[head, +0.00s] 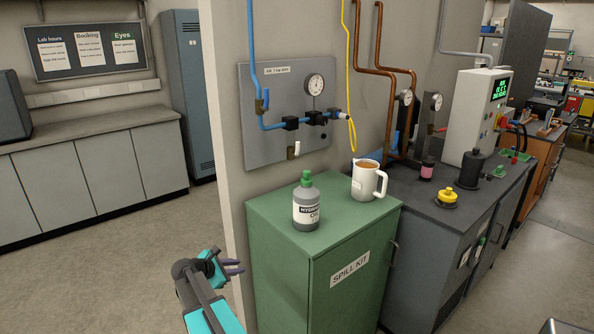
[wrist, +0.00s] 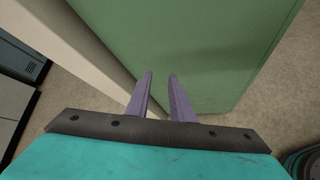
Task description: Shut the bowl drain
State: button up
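A grey wall panel (head: 262,140) carries blue air pipe, black fittings (head: 303,119) and a round gauge (head: 314,84). A small brass fitting with a white lever (head: 297,148) sits low on the panel, below the black fittings; it may be the bowl drain, but its setting is too small to tell. No bowl is clearly visible. My gripper (head: 232,267) is in front of the green cabinet's left side, well below the panel and apart from it. In the wrist view my gripper (wrist: 160,75) has its two purple fingers apart, with nothing between them.
The green spill kit cabinet (head: 280,240) stands below the panel. A yellow hose (head: 346,50) hangs at the panel's right. Open floor (head: 100,265) lies to the left.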

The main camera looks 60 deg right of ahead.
jog(key=d+r+n+h+p, duration=0.1)
jog(key=d+r+h, duration=0.1)
jog(key=d+r, duration=0.6)
jog(key=d+r+n+h+p, duration=0.15)
jog(key=d+r, duration=0.35)
jog(key=r, duration=0.8)
jog(key=n+g+h+p, duration=0.1)
jog(key=n+g+h, duration=0.1)
jog(key=h, duration=0.1)
send_near(297, 147)
jog(key=a+r, duration=0.1)
jog(key=a, duration=0.2)
jog(key=shift+w+r, duration=0.1)
jog(key=shift+w, duration=0.3)
jog(key=d, duration=0.4)
jog(key=s+d+b, duration=0.1)
jog(key=d, duration=0.8)
jog(key=shift+s+d, duration=0.35)
